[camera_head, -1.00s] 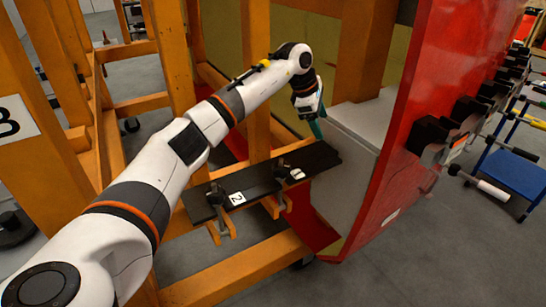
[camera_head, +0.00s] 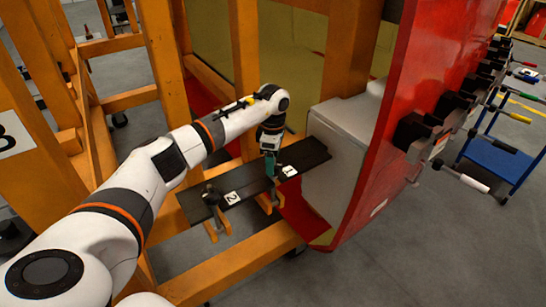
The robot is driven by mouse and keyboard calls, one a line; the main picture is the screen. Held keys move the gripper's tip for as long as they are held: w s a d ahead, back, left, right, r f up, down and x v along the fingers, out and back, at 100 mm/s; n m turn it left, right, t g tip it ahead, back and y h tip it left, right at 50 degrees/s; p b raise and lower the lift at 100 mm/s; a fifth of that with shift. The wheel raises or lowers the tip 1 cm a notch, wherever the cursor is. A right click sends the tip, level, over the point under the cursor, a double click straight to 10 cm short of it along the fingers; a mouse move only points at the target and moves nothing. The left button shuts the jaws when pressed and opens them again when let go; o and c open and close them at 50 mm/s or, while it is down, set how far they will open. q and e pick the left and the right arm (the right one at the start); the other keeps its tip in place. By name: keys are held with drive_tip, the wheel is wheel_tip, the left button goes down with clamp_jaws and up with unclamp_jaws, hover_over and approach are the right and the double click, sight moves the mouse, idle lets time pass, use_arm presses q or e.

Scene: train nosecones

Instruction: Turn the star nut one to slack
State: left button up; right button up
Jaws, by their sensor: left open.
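A black plate (camera_head: 256,187) lies across the orange frame and carries white labels 1 (camera_head: 289,171) and 2 (camera_head: 232,198). The star nut one stands beside label 1, and my left gripper now covers it, so I cannot see the nut itself. My left gripper (camera_head: 271,177) points straight down at that spot with its teal fingers open. I cannot tell whether the fingers touch the nut. The star nut two (camera_head: 211,194) stands dark and upright at the plate's left end, beside label 2. My right gripper is not in view.
Orange beams (camera_head: 245,70) rise behind and left of the plate. A red nosecone shell (camera_head: 410,100) with a grey block (camera_head: 345,130) stands close on the right. A blue trolley (camera_head: 500,158) with tools is farther right. Grey floor is clear at lower right.

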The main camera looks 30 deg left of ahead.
use_arm(q)
drive_tip(key=shift+f, duration=0.8)
drive_tip(key=shift+c, duration=0.8)
drive_tip(key=c, duration=0.8)
drive_tip(key=shift+c, duration=0.2)
